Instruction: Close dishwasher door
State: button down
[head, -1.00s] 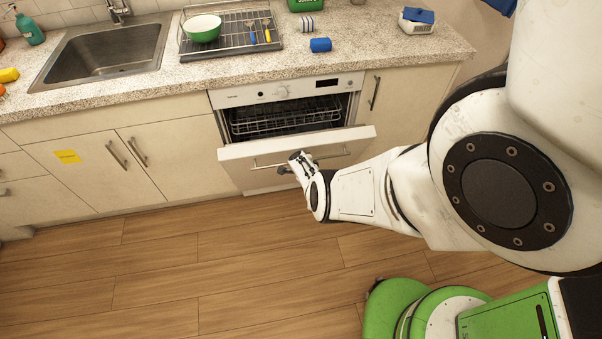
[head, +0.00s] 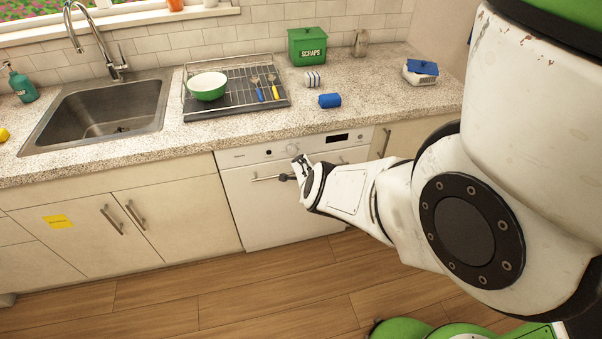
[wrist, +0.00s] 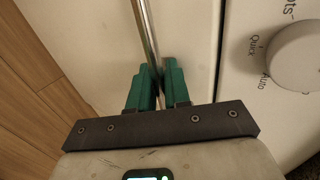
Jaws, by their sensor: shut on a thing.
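The dishwasher door (head: 270,213) is a white front panel below the counter. It stands upright, about flush with the cabinets, and no rack shows. A thin gap at its edges cannot be judged from here. Its metal bar handle (head: 267,178) runs across the upper part of the door. My gripper (head: 296,170) is at the handle, its fingers partly hidden by my wrist in the head view. In the wrist view, the green fingers of my gripper (wrist: 157,88) are shut around the handle bar (wrist: 147,35), with the door panel (wrist: 95,40) behind.
The control panel (head: 290,149) with its knob (wrist: 298,57) is just above the door. Cabinets with handles flank the dishwasher. The granite counter (head: 388,95) above holds a dish rack (head: 240,107), a blue cup-like item (head: 329,100) and a green scraps bin (head: 307,46). The wooden floor (head: 235,302) in front is clear.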

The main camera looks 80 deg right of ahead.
jog(key=shift+w+d+r, duration=0.3)
jog(key=shift+d+r, duration=0.05)
jog(key=shift+d, duration=0.1)
jog(key=shift+r, duration=0.1)
jog(key=c, duration=1.2)
grip_release()
jog(key=shift+w+d, duration=0.1)
jog(key=shift+c, duration=0.2)
jog(key=shift+r, duration=0.15)
jog(key=f+p+v, duration=0.1)
jog(key=p+v, duration=0.5)
jog(key=v, duration=0.5)
jog(key=shift+s+a+f+p, duration=0.15)
jog(key=shift+s+a+p, duration=0.15)
jog(key=shift+s+p, duration=0.05)
